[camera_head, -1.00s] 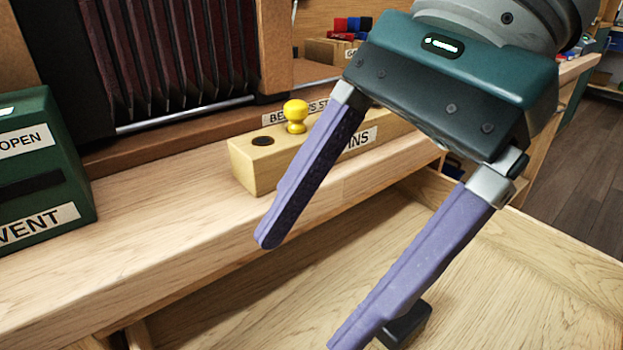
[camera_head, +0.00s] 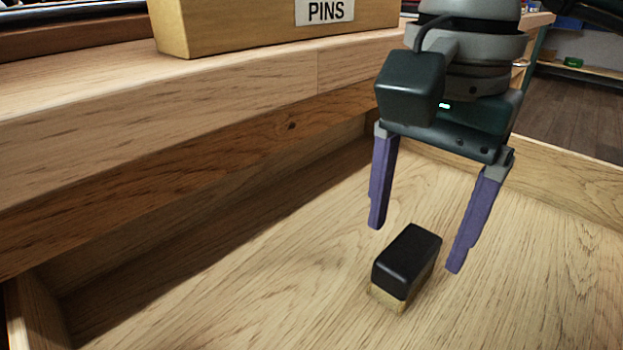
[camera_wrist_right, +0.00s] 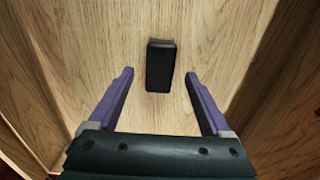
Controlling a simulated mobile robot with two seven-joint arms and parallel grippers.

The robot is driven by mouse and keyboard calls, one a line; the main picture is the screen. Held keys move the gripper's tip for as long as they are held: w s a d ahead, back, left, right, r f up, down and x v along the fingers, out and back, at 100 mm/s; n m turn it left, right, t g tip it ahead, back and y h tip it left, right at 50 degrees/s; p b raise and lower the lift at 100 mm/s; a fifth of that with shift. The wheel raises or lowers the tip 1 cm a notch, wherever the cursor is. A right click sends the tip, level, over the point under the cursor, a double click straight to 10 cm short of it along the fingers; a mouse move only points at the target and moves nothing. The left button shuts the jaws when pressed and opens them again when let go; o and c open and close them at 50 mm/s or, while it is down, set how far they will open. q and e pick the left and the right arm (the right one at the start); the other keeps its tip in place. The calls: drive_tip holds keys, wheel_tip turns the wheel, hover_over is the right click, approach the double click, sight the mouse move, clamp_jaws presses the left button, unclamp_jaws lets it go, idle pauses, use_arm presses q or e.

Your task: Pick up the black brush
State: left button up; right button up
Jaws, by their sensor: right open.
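The black brush (camera_head: 408,258) is a small block with a black top and a pale wooden lower part. It lies in a shallow wooden drawer or tray (camera_head: 300,270). My right gripper (camera_head: 415,247) is open and empty, its two purple fingers pointing down just above the brush. In the right wrist view the brush (camera_wrist_right: 160,66) lies ahead of the gap between the open fingertips (camera_wrist_right: 160,78), roughly centred. I see no contact between the fingers and the brush. My left gripper is not in view.
A wooden bench edge (camera_head: 200,110) runs above the tray's back left. A wooden block labelled PINS (camera_head: 270,25) stands on it. The tray's right wall (camera_head: 560,180) rises beyond the gripper. The tray floor around the brush is clear.

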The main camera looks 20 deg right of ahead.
sight(411, 248)
wheel_tip(411, 248, down, 3)
drive_tip(key=shift+s+a+f+b, duration=0.1)
drive_tip(key=shift+a+b, duration=0.05)
drive_tip(key=shift+b, duration=0.25)
clamp_jaws()
idle(0.4)
